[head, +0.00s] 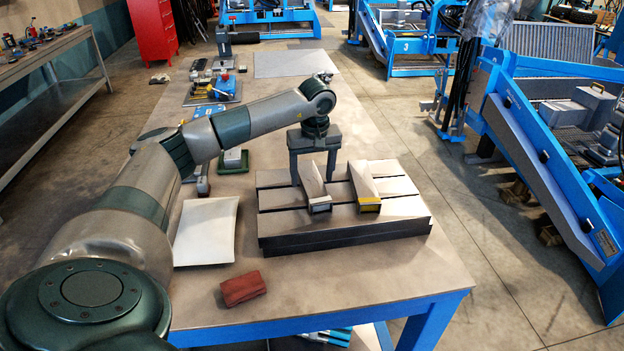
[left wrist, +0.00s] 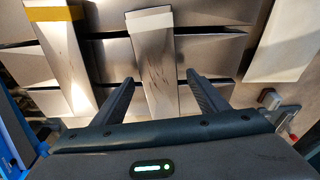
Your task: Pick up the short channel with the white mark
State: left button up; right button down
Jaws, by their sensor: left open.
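The short channel with the white mark (head: 313,184) lies on a dark slotted block (head: 345,228), its marked end toward the front edge. In the left wrist view this channel (left wrist: 158,65) runs up the middle, with the white band (left wrist: 149,20) at its far end. A second channel with a yellow mark (head: 367,190) lies to its right; in the left wrist view it (left wrist: 66,60) is at the left. My left gripper (head: 313,178) points down over the white-marked channel. It is open, with one finger on each side of the channel, and no contact shows. My right gripper is out of view.
A pale tray (head: 205,232) lies left of the block, partly behind my left arm. A dark red cloth-like item (head: 243,288) lies near the table's front edge. Tools and a blue device (head: 222,86) stand farther back. The table's front right is clear.

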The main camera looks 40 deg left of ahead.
pick_arm(q)
jog(key=shift+f, duration=0.35)
jog(key=shift+c, duration=0.7)
jog(key=c, duration=1.5)
jog(key=shift+w+r, duration=0.1)
grip_shut()
jog(key=shift+r, duration=0.2)
